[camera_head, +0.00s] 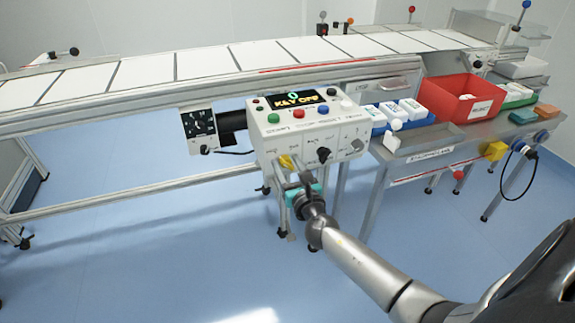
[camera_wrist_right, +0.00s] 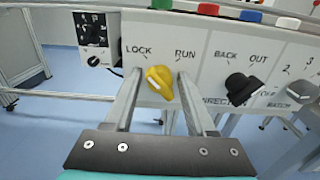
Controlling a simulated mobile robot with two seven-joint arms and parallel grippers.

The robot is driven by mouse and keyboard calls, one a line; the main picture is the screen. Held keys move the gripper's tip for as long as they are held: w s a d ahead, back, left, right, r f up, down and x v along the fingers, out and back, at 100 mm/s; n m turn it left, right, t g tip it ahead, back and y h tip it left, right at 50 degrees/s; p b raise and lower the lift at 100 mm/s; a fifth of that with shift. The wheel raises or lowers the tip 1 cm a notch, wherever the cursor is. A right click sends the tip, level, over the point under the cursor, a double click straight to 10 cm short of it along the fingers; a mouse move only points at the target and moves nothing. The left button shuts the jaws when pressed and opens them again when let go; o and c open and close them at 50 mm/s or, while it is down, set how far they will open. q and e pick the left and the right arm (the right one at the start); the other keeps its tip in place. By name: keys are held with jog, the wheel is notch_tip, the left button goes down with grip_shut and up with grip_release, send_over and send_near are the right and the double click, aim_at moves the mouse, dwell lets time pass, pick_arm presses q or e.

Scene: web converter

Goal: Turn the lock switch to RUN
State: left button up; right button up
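The yellow lock switch (camera_wrist_right: 160,80) sits on the white front of the control box (camera_head: 312,125), below the printed words LOCK and RUN. Its handle is tilted and bears a white mark, but I cannot tell for sure which word it points to. My right gripper (camera_wrist_right: 159,76) is open, with one finger on each side of the yellow switch and a small gap showing on both sides. In the head view the right gripper (camera_head: 289,170) reaches up to the box's lower left, partly covering the yellow switch (camera_head: 287,161). My left gripper is not in view.
A black BACK/OUT switch (camera_wrist_right: 243,88) is right of the yellow one, with a grey BATCH selector (camera_wrist_right: 305,92) beyond. The box's display (camera_head: 300,99) reads KEY OFF. A side table with a red bin (camera_head: 447,97) stands at right. A conveyor (camera_head: 205,63) runs behind.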

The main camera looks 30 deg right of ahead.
grip_shut()
